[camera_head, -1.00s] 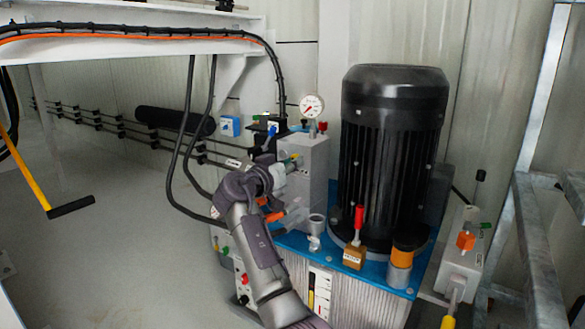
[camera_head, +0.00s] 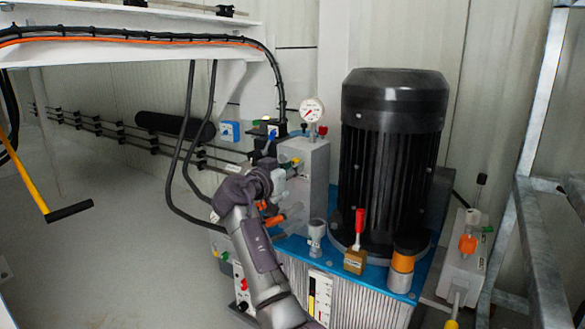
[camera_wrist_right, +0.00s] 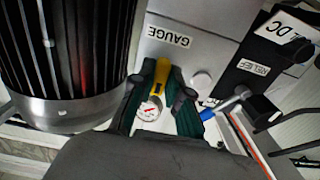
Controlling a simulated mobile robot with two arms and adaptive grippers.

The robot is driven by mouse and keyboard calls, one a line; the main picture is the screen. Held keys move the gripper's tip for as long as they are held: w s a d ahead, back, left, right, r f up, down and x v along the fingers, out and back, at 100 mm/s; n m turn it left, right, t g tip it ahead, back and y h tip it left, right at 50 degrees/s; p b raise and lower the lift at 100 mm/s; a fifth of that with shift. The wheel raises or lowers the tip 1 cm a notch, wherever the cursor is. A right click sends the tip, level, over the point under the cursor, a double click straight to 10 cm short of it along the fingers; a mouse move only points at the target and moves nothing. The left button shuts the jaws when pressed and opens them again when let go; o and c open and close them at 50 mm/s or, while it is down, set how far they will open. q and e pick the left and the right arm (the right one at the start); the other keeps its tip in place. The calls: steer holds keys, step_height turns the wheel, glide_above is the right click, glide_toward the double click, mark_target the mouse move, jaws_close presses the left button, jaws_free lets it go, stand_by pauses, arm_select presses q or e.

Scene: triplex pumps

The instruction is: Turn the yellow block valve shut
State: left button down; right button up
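The yellow block valve handle (camera_wrist_right: 162,76) shows in the right wrist view beside a plate labelled GAUGE. My right gripper (camera_wrist_right: 163,78) has its two dark fingers close in on both sides of this handle, and they appear to touch it. In the head view my right gripper (camera_head: 272,180) is at the left face of the grey valve block (camera_head: 306,165). It hides much of the fittings there, and only a small yellow part (camera_head: 296,161) shows past it. My left gripper is not in view.
A dial gauge (camera_head: 312,110) stands on the block. A large black motor (camera_head: 393,150) stands close to its right. A red-handled valve (camera_head: 359,225) is in front. Black hoses (camera_head: 185,150) hang left of my arm. A blue-tipped lever (camera_wrist_right: 225,104) lies near my right finger.

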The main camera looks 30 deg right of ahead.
steer(key=o, duration=0.4)
steer(key=v, duration=1.2)
steer(key=shift+f, duration=0.1)
